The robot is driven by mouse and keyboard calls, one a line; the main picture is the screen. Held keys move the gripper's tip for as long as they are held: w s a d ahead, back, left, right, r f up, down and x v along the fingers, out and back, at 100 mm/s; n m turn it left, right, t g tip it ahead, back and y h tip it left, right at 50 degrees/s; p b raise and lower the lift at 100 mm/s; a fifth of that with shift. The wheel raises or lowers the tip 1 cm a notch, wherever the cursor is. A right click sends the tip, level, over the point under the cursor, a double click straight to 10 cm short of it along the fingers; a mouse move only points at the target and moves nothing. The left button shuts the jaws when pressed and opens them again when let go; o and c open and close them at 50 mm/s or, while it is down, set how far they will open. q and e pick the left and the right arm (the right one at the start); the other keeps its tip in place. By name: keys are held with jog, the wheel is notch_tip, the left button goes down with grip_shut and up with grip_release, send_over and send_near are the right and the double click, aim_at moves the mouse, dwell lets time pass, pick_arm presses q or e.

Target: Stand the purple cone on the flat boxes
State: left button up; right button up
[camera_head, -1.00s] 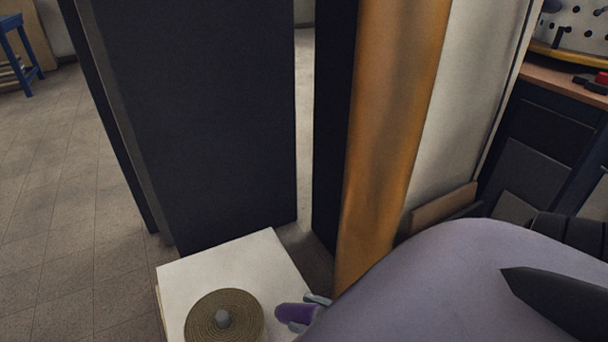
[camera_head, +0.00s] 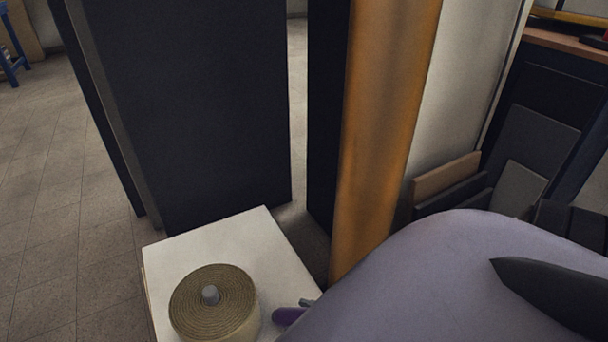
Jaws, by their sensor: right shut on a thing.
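The flat boxes show as a pale white top (camera_head: 254,236) at the bottom centre-left, with a thin side edge at left. The purple cone (camera_head: 287,316) shows only as a small rounded purple piece at the right side of the white top. My right gripper (camera_head: 304,304) is shut on it; only a grey fingertip shows, and my purple arm hides the rest. Whether the cone touches the boxes cannot be told. My left gripper is not in view.
A coiled tan roll (camera_head: 213,303) with a grey centre lies on the white top. Tall dark panels (camera_head: 190,110) and an orange roll (camera_head: 385,130) stand behind. Boards (camera_head: 447,180) lean at the right. Tiled floor is open at left.

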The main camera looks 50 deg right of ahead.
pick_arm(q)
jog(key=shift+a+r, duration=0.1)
pick_arm(e)
jog(key=shift+f, duration=0.1)
jog(key=o, duration=1.1)
jog(key=shift+f, duration=0.1)
jog(key=shift+s+d, duration=0.1)
jog(key=shift+s, duration=0.1)
pick_arm(q)
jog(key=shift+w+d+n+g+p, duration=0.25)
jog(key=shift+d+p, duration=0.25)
jog(key=shift+p, duration=0.4)
pick_arm(e)
jog(key=v, duration=1.1)
jog(key=shift+s+d, duration=0.15)
jog(key=shift+s, duration=0.15)
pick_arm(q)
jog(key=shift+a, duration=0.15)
